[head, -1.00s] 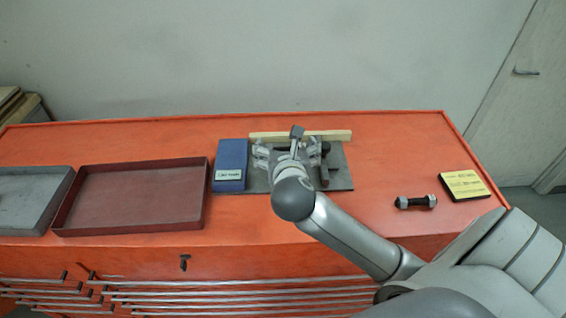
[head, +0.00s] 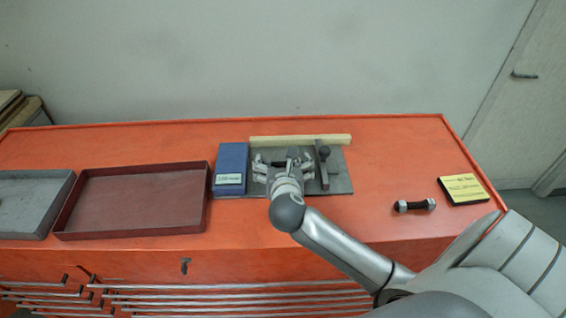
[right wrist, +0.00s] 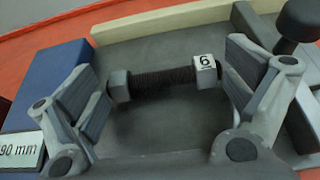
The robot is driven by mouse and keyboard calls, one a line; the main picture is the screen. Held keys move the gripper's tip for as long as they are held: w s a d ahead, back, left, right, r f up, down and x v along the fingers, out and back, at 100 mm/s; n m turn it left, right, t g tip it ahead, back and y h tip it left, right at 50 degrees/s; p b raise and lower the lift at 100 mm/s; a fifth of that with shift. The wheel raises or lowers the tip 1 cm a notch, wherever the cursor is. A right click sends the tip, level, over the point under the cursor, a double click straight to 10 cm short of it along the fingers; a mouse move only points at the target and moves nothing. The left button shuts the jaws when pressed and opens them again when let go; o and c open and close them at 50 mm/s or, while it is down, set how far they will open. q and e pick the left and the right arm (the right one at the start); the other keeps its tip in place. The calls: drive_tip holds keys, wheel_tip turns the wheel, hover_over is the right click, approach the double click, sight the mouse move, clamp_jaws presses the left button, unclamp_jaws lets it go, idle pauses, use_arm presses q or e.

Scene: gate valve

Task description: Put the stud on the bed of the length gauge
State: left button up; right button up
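A stud (right wrist: 165,77), a dark threaded rod with a grey nut at each end, lies over the grey bed of the length gauge (right wrist: 165,120) in the right wrist view. Its right nut carries a "6" label. My right gripper (head: 283,163) is over the gauge (head: 343,184). Its fingers are spread, one beyond each end of the stud, with small gaps to the nuts. The stud seems to rest on the bed; exact contact is hard to see. In the head view the gripper mostly hides it. My left gripper is out of view.
A blue block (head: 231,160) with a length label stands at the gauge's left, and a dark stop with a knob (head: 324,153) at its right. A pale bar (head: 300,140) runs behind. Another stud (head: 415,205), a yellow-topped pad (head: 464,189) and an empty red tray (head: 130,200) are on the bench.

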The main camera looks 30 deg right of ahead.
idle(0.3)
drive_tip(key=shift+s+a+r, duration=0.1)
drive_tip(key=shift+s+r, duration=0.05)
drive_tip(key=shift+s, duration=0.05)
drive_tip(key=b+v, duration=0.1)
drive_tip(key=v, duration=1)
drive_tip(key=shift+s+a+r, duration=0.1)
drive_tip(key=shift+s+r, duration=0.1)
drive_tip(key=shift+r, duration=0.05)
drive_tip(key=shift+s+f, duration=0.1)
